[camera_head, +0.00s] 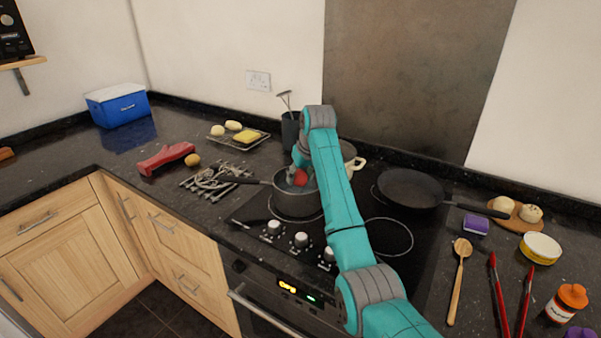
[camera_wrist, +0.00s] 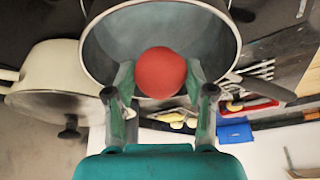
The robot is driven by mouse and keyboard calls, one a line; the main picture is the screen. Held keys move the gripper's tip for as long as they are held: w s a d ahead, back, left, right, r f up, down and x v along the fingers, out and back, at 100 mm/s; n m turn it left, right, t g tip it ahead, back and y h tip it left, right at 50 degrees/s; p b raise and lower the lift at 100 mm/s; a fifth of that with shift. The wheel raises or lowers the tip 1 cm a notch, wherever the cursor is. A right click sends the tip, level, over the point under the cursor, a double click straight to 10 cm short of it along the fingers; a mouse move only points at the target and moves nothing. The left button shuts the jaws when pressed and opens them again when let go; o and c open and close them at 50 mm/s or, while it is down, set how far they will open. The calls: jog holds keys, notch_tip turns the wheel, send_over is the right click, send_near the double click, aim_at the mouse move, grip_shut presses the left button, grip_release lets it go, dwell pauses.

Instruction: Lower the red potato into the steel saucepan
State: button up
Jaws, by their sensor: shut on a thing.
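The red potato (camera_head: 300,178) is held at the mouth of the steel saucepan (camera_head: 293,206), which stands on the hob. In the wrist view the round red potato (camera_wrist: 160,72) sits between the two fingertips of my gripper (camera_wrist: 160,78), which is shut on it. The saucepan (camera_wrist: 105,45) shows behind the potato there, its round opening partly hidden by the potato and fingers. The potato overlaps the opening near the rim. I cannot tell how deep it is or whether it touches the pan. In the head view my arm hides part of the pan's right side.
A cream pot (camera_head: 349,152) stands behind my arm, close to the saucepan. A black frying pan (camera_head: 410,188) is on the right. A utensil holder (camera_head: 290,130) stands behind.

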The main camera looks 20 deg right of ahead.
jog(key=shift+f, duration=1.15)
jog(key=shift+f, duration=2.5)
dwell(1.5)
jog(key=o, duration=1.3)
jog(key=shift+c, duration=0.2)
